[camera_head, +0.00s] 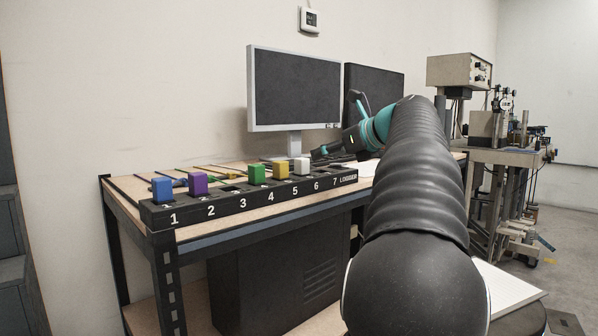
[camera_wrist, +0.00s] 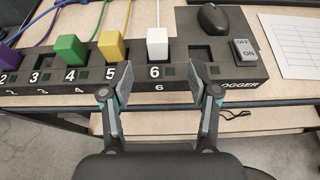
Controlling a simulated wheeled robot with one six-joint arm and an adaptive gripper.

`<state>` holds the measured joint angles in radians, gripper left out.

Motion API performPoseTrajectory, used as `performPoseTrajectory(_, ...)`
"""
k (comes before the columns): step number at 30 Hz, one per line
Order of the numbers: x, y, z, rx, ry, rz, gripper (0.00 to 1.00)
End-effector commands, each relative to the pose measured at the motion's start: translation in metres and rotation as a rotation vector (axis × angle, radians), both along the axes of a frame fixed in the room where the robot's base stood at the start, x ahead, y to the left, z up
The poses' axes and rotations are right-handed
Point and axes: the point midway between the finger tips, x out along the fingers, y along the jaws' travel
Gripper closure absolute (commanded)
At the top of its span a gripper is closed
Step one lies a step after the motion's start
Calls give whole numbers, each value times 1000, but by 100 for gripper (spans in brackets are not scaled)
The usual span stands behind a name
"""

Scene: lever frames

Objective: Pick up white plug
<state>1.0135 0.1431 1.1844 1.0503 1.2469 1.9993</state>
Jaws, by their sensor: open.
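The white plug (camera_head: 301,166) stands upright in the black numbered strip, to the right of the yellow plug. In the wrist view the white plug (camera_wrist: 157,43) stands at the position marked 6, with a white cable running back from it. My gripper (camera_wrist: 161,82) is open and empty. Its two fingers are spread wide, and the plug shows beyond and between the fingertips, apart from both. In the head view my gripper (camera_head: 322,154) is just right of the plug, partly hidden by my arm.
A yellow plug (camera_wrist: 111,47) and a green plug (camera_wrist: 71,50) stand left of the white one. To its right are an empty socket (camera_wrist: 201,54), a black mouse (camera_wrist: 213,19) and an OFF/ON switch (camera_wrist: 243,49). Monitors (camera_head: 294,88) stand behind.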

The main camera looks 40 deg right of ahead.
Motion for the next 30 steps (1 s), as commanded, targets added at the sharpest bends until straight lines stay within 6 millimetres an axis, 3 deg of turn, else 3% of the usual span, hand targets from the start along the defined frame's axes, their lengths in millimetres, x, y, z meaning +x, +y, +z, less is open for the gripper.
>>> performPoseTrajectory(6, 33, 3, -14, -1, 1, 1, 40)
performPoseTrajectory(16, 48, 4, -22, -1, 2, -3, 40)
performPoseTrajectory(24, 81, 9, -37, -2, 3, -1, 40)
performPoseTrajectory(30, 88, 9, -39, -3, 2, -4, 40)
